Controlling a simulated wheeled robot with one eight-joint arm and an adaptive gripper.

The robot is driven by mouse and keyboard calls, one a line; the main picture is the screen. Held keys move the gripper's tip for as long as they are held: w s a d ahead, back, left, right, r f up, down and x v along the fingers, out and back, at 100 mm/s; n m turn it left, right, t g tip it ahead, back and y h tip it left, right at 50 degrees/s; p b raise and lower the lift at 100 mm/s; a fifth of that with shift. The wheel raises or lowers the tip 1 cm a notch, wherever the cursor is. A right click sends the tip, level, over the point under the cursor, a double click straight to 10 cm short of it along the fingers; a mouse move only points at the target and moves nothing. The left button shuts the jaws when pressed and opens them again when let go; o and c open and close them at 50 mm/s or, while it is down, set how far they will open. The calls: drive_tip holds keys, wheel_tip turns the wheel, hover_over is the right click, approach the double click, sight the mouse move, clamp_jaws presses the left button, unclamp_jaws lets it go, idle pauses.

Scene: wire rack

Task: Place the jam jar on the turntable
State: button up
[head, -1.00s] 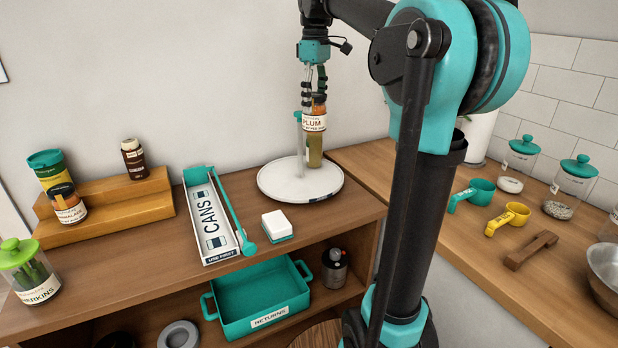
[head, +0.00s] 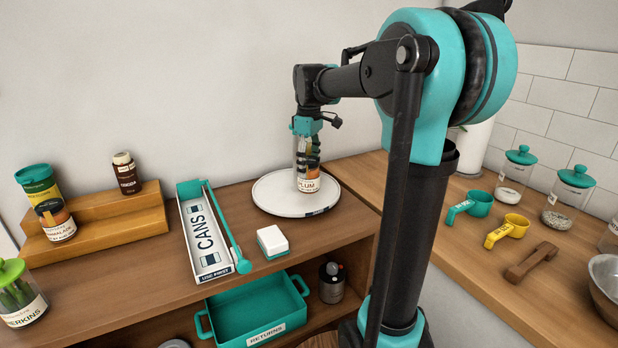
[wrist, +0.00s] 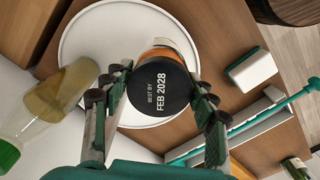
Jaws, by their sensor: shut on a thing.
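The jam jar (head: 308,184) has a white PLUM label and is upright in my gripper (head: 309,164). In the wrist view its black lid (wrist: 158,92) reads BEST BY FEB 2028, with the fingers closed on both sides. The white round turntable (head: 271,200) is on the shelf top, and the jar is over its surface, right of centre in the head view. The jar's base looks at or very close to the surface; I cannot tell if it touches.
A green-capped bottle (wrist: 42,100) with yellowish contents is beside my gripper. A wooden riser (head: 100,225) holds several jars. The teal RETURNS crate (head: 255,312) is below.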

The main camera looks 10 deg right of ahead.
sight(309, 177)
drive_tip(key=shift+f, duration=2)
drive_tip(key=shift+f, duration=0.1)
drive_tip(key=o, duration=1.6)
drive_tip(key=shift+o, duration=0.2)
wheel_tip(309, 177, up, 12)
drive_tip(key=shift+r, duration=0.1)
